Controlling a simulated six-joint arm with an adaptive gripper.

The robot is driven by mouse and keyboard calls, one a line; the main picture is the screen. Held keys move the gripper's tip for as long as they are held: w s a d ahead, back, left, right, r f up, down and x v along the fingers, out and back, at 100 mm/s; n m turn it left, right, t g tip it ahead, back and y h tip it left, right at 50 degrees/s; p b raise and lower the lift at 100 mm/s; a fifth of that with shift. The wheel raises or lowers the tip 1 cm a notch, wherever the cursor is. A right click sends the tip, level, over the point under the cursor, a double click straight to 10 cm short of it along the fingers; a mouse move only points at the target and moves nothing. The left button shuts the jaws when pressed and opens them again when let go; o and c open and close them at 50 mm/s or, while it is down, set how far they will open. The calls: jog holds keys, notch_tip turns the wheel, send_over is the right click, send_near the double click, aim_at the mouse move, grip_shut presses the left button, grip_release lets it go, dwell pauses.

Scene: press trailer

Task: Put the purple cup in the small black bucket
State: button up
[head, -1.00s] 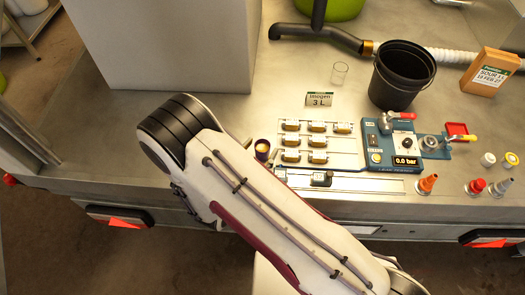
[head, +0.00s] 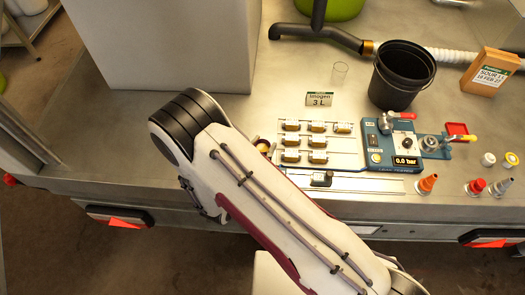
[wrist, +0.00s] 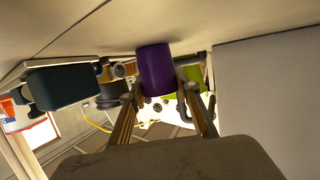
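The purple cup (wrist: 155,70) is in the middle of the wrist view, by the tips of my gripper. My gripper (wrist: 160,86) is open, with one finger on each side of the cup's near end. I cannot tell if either finger touches it. In the head view my arm covers most of the cup's place; only a small yellowish bit shows at the arm's edge, and I cannot tell what it is. The small black bucket (head: 401,76) stands upright at the back right of the metal table in the head view and looks empty.
A cardboard box (head: 490,72) is on the right. A large grey block (head: 160,45) stands at left.

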jog(key=shift+r, duration=0.1)
jog(key=shift+c, duration=0.6)
notch_tip(320, 180, up, 10)
dwell(0.6)
dwell(0.8)
